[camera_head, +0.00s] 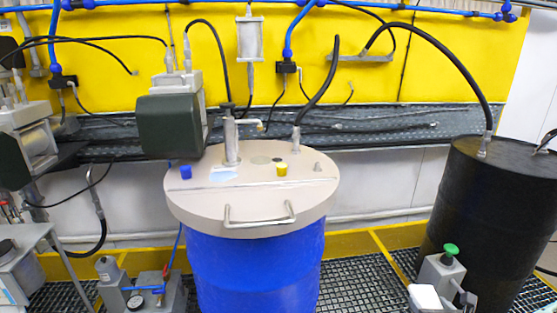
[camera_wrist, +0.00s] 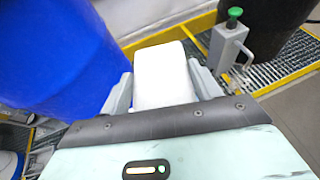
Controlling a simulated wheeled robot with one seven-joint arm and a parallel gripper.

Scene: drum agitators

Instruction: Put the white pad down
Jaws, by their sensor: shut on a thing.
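The white pad (camera_wrist: 165,82) is a pale, rounded block, held between the two grey fingers of my gripper (camera_wrist: 161,72) in the wrist view. The fingers press on its left and right sides. A white block that looks like the same pad (camera_head: 425,298) shows at the bottom right edge of the head view, in front of a grey box with a green knob. My gripper itself is hard to make out there. The underside of the pad is hidden, and I cannot tell how high it is above anything.
A blue drum (camera_head: 255,270) with a beige lid (camera_head: 250,205) stands in the middle. A black drum (camera_head: 500,195) stands at the right. The grey box (camera_wrist: 228,45) with a green knob stands on the grating (camera_wrist: 275,62) between the drums. Open floor lies at the wrist view's right.

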